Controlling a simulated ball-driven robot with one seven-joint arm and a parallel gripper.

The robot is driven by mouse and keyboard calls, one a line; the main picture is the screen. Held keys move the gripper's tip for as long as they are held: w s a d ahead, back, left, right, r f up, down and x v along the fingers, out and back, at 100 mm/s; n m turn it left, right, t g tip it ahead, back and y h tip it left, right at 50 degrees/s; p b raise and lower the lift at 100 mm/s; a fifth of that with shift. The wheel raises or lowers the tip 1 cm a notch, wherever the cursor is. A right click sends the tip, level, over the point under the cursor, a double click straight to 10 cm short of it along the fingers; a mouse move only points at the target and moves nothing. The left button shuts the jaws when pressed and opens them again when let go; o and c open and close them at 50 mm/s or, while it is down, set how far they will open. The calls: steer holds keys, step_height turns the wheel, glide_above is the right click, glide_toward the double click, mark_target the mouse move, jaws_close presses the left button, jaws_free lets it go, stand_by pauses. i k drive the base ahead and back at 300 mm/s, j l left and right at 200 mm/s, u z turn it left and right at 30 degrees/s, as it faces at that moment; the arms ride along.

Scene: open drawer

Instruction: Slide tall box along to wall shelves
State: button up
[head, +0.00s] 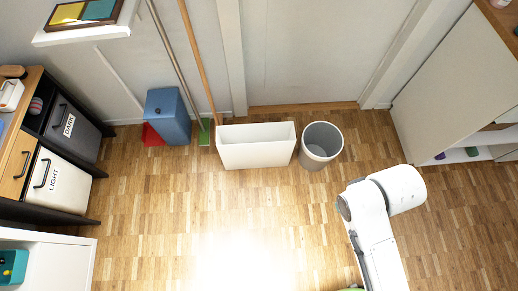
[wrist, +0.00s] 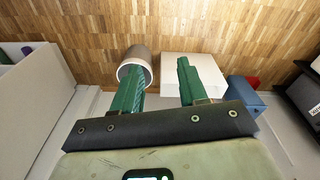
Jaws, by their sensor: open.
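A white upright open-topped box (head: 257,155) stands on the floor against the back wall. It also shows in the wrist view (wrist: 207,66), partly behind a finger of my gripper. I take it for the tall box. A white shelf (head: 85,34) is fixed to the wall at the upper left and carries a framed yellow and teal item. A white unit with open shelves (head: 452,85) stands at the right; I cannot tell which is the wall shelves. My gripper (wrist: 159,75) has two green fingers spread apart with nothing between them, apart from the box. The head view shows only my arm.
A grey round bin (head: 320,145) stands right of the white box. A blue bin (head: 168,116), a red dustpan and broom handles are on its left. Drawers marked DARK and LIGHT (head: 58,184) line the left side. The floor in front is clear, with bright glare.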

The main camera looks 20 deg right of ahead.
mark_target(267, 145)
steer(key=i+l+u, duration=0.25)
steer(key=l, duration=0.55)
steer(key=i+l+u, duration=0.2)
steer(key=l, duration=0.55)
steer(key=l+u, duration=0.25)
steer(key=l, duration=0.55)
